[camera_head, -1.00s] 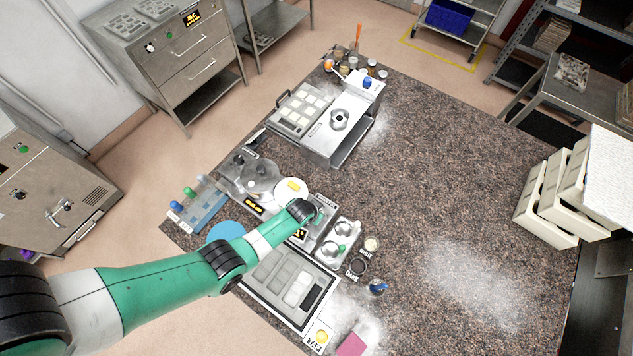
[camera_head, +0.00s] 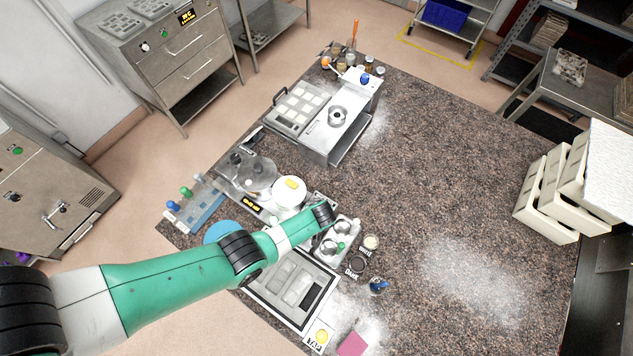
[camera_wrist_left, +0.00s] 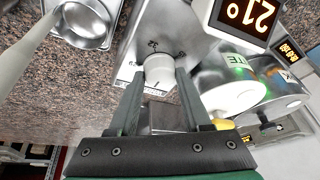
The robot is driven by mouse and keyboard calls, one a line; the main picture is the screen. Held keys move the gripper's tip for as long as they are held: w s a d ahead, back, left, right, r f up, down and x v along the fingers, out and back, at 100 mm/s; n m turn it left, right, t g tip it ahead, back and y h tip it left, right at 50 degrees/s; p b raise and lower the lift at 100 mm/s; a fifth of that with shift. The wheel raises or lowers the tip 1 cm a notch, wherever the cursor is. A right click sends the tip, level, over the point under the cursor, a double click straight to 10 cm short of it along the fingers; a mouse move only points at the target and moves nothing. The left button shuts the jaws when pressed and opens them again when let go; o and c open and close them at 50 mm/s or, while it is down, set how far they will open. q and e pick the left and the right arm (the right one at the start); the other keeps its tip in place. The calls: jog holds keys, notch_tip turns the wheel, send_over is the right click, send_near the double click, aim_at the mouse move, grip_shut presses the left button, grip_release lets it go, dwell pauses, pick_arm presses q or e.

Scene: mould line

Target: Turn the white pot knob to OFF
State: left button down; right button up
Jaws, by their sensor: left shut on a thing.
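In the left wrist view, my left gripper (camera_wrist_left: 160,78) is shut on a white knob (camera_wrist_left: 158,68), with one finger on each side. In the head view, the white pot (camera_head: 288,198) shows pale contents and a yellow item. My left wrist reaches just to its right and hides the gripper and knob there. My right gripper is not in view.
A darker pot (camera_head: 260,172) stands left of the white pot. Steel bowls (camera_head: 342,229) and small jars (camera_head: 371,242) sit close to my left wrist on the right. A mould tray (camera_head: 290,285) lies below the arm. The counter's right side (camera_head: 450,190) is mostly clear.

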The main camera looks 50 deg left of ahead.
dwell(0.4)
pick_arm(q)
jog(key=shift+c, duration=1.8)
grip_release()
